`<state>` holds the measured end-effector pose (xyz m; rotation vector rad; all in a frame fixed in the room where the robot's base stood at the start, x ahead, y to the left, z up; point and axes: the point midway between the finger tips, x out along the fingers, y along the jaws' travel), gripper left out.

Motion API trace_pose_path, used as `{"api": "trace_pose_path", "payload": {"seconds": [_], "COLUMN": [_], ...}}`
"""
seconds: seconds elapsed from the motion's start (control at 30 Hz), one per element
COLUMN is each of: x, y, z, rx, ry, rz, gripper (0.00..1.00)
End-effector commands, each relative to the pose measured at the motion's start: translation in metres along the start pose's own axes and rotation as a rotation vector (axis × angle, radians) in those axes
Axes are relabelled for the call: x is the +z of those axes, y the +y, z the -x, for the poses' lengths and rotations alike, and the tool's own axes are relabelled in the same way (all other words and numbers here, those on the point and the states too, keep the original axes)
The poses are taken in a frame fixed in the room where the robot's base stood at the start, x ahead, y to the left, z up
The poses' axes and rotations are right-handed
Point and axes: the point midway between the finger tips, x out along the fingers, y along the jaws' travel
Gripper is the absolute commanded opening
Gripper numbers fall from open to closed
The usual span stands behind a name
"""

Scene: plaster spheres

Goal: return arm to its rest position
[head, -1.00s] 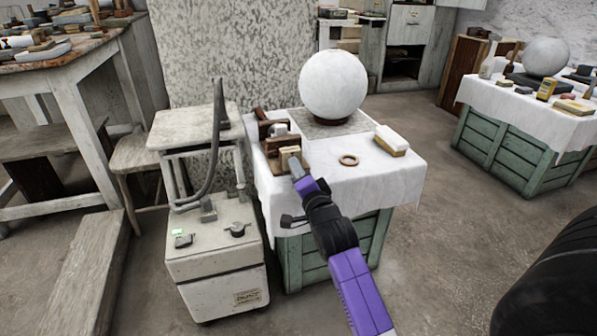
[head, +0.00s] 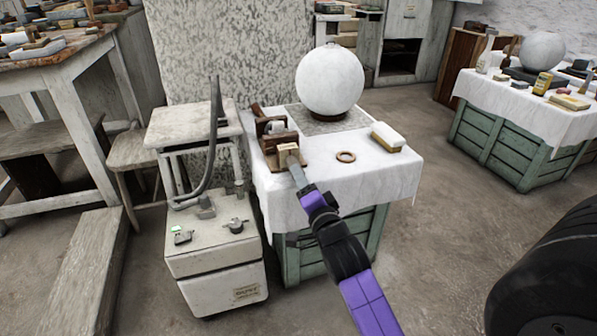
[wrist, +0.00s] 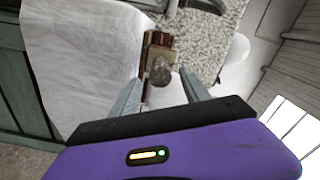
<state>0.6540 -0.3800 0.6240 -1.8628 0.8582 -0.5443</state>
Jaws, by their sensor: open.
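My purple and black arm reaches up from the bottom of the head view. My gripper (head: 297,175) is over the near left part of the cloth-covered crate table (head: 340,190), just in front of a small wooden stand (head: 270,142). In the wrist view my gripper (wrist: 160,92) has its two grey fingers spread apart with nothing held. Beyond the fingers the wooden stand (wrist: 152,48) shows, with a roundish grey-brown piece (wrist: 161,70) at its near side.
A white plaster sphere (head: 330,80) stands behind on the table. A ring (head: 346,156) and a white-topped brush or block (head: 388,137) lie to the right. A dust-collector box (head: 215,260) with an upright hose (head: 215,130) is close on the left. Open floor lies right.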

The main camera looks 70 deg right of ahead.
Motion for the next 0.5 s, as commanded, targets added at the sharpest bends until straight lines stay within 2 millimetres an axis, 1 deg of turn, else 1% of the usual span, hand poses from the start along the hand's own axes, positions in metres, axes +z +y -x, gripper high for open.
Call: {"api": "trace_pose_path", "payload": {"seconds": [0.03,0.1,0.2,0.5], "x": [-0.001,0.0,0.0,0.0], "y": [0.001,0.0,0.0,-0.001], "z": [0.006,0.011,0.016,0.017], "rx": [0.003,0.001,0.0,-0.001], "ry": [0.0,0.0,0.0,0.0], "rz": [0.0,-0.002,-0.001,-0.001], "gripper": [0.54,0.54,0.54,0.54]}}
